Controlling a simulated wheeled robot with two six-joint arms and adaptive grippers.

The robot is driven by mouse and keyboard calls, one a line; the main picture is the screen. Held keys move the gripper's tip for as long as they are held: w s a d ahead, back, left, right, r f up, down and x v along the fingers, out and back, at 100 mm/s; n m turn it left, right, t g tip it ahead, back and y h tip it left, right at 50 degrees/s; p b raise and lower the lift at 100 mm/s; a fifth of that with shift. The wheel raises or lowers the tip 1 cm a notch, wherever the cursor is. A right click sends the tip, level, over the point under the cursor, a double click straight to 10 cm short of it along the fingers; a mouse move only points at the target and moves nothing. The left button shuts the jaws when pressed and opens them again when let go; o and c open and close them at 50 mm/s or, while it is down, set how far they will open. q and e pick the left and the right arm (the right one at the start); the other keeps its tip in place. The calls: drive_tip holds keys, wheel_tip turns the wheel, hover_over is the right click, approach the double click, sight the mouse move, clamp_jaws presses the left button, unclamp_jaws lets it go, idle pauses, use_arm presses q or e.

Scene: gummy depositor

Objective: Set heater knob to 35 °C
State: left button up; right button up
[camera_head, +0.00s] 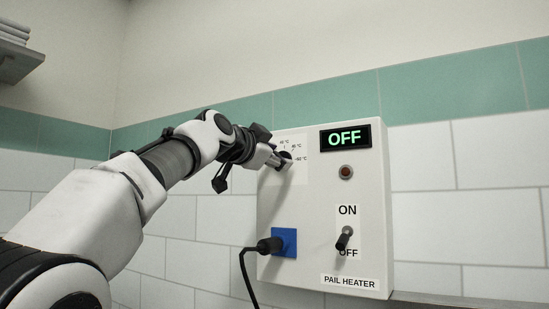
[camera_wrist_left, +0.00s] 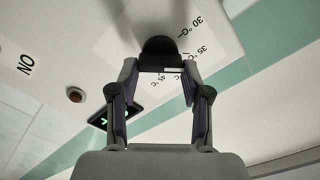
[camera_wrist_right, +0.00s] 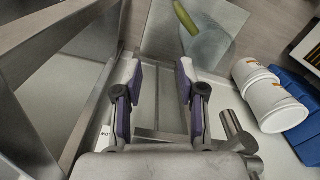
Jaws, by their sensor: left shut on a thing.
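The pail heater (camera_head: 325,215) is a white box on the tiled wall. Its black heater knob (camera_head: 285,157) sits at the upper left on a scale printed in °C. My left gripper (camera_head: 273,156) is shut on the knob. In the left wrist view the dark round knob (camera_wrist_left: 160,48) is between the fingertips of the left gripper (camera_wrist_left: 157,72). The 30 °C and 35 °C marks show beside it; other marks are partly hidden. I cannot tell which mark the knob points at. My right gripper (camera_wrist_right: 160,72) is open and empty, away from the heater.
The display (camera_head: 345,137) reads OFF. The indicator lamp (camera_head: 346,172) is unlit. The toggle switch (camera_head: 343,240) tilts down toward OFF. A black plug (camera_head: 268,245) sits in the blue socket (camera_head: 286,241). White tubs (camera_wrist_right: 268,95) and a blue crate (camera_wrist_right: 308,140) lie near my right gripper.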

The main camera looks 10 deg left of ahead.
use_arm(q)
drive_tip(key=shift+r, duration=0.1)
idle(0.3)
drive_tip(key=o, duration=1.2)
drive_tip(key=shift+c, duration=0.2)
drive_tip(key=shift+w, duration=0.3)
drive_tip(key=shift+s, duration=0.1)
drive_tip(key=v, duration=0.7)
drive_tip(key=shift+f, duration=0.25)
drive_tip(key=shift+s, duration=0.15)
